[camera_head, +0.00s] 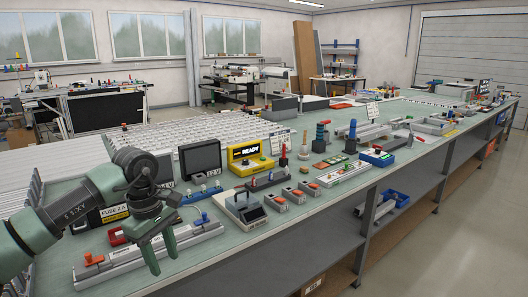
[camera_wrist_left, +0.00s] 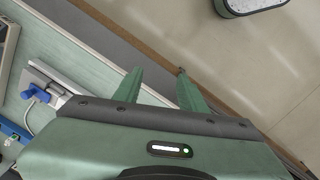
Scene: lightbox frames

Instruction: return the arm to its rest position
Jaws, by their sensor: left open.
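My left arm (camera_head: 95,205) comes in from the left in the head view and reaches over the near left part of the workbench (camera_head: 330,192). My left gripper (camera_head: 163,262) has two green fingers pointing down, set apart with nothing between them. It hangs in front of a long grey fixture rail (camera_head: 205,240) that lies on the bench. In the left wrist view the open fingers (camera_wrist_left: 158,85) point past the bench edge toward the floor. My right gripper shows in neither view.
A grey box device (camera_head: 243,210), a yellow READY unit (camera_head: 249,158) and a dark monitor (camera_head: 199,158) stand to the right of the arm. Several small fixtures crowd the bench beyond. The floor (camera_head: 460,230) in front is clear. A blue-handled clamp (camera_wrist_left: 42,90) shows in the wrist view.

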